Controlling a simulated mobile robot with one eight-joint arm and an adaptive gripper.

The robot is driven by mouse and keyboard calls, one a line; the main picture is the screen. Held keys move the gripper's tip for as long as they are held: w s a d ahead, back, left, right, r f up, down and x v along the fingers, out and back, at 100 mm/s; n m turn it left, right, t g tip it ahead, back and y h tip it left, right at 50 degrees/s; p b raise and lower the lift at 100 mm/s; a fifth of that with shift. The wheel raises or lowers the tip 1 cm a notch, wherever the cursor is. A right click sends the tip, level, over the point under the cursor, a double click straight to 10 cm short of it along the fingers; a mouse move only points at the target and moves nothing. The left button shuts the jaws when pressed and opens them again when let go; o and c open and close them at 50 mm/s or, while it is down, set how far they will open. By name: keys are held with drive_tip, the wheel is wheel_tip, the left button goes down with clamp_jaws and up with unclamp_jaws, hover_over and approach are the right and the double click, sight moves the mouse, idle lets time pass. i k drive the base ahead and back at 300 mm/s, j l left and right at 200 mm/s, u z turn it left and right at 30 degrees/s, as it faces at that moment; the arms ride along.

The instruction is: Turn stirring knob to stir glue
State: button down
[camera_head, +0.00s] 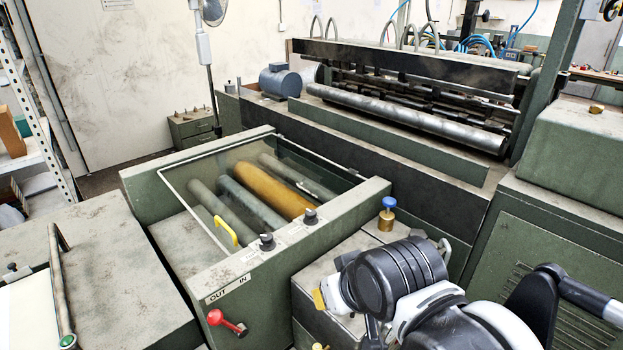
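Two small black knobs sit on the top edge of the green glue unit (240,272): a nearer knob (267,241) and a farther knob (310,216). Each has a small label beside it, too small to read, so I cannot tell which one is the stirring knob. Behind them, rollers, one of them yellow-brown (275,190), lie under a clear cover (205,172) with a yellow handle (227,231). My black and white arm fills the lower right, right of the knobs and apart from them. I cannot make out my gripper's fingers.
A red-knobbed lever (226,321) sticks out of the unit's front beside an "OUT IN" label (228,286). A brass fitting with a blue top (388,212) stands right of the unit. A large roller machine (400,118) stands behind.

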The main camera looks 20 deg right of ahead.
sight(418, 232)
drive_tip(key=z, duration=1.05)
